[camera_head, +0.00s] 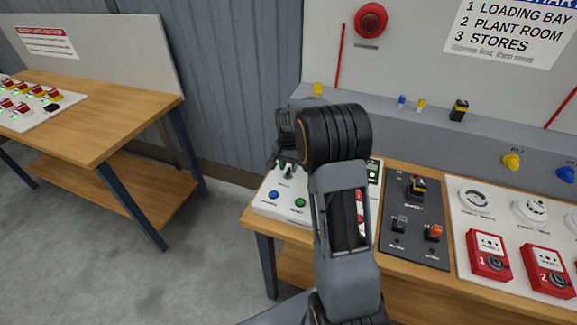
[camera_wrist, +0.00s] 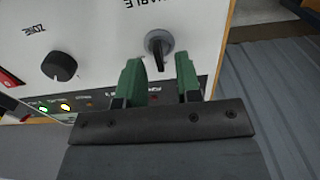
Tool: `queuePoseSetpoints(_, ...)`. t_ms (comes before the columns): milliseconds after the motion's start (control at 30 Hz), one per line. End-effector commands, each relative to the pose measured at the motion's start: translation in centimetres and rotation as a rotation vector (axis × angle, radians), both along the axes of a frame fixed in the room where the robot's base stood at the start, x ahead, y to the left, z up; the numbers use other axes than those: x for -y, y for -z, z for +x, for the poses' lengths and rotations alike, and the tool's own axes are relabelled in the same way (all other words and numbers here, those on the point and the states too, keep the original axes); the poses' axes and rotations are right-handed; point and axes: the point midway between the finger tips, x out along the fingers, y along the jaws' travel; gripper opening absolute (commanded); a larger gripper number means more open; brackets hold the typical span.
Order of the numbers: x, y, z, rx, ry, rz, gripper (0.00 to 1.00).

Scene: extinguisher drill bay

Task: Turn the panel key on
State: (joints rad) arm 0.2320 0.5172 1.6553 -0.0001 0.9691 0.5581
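The panel key (camera_wrist: 157,42) is a dark grey key switch on the white control panel (camera_wrist: 107,40), near upside-down lettering that seems to read "ENABLE". My gripper (camera_wrist: 159,64) is open, with its two green fingers apart. In the wrist view the key shows in line with the gap between the fingertips, beyond them. I see no contact. In the head view my gripper (camera_head: 284,140) is above the white panel (camera_head: 268,207), and my arm hides part of that panel. A small dark part (camera_head: 288,172) stands under the gripper; I cannot tell whether it is the key.
A black knob marked "ZONE" (camera_wrist: 60,66) sits beside the key. Small lights (camera_wrist: 66,107) glow green and yellow. A blue button (camera_head: 274,194) and a green button (camera_head: 300,203) are on the panel. A dark switch panel (camera_head: 412,225) and red call points (camera_head: 488,254) stand to the right.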

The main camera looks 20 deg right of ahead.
Motion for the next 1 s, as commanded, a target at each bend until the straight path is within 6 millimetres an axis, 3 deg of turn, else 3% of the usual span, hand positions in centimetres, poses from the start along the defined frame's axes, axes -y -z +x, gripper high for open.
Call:
queuePoseSetpoints(433,-0.07,0.74,0.00,0.000,-0.001,0.000,0.32)
queuePoseSetpoints(767,-0.06,0.71,0.01,0.000,-0.001,0.000,0.00)
queuePoseSetpoints(1000,-0.06,0.69,0.01,0.000,-0.001,0.000,0.00)
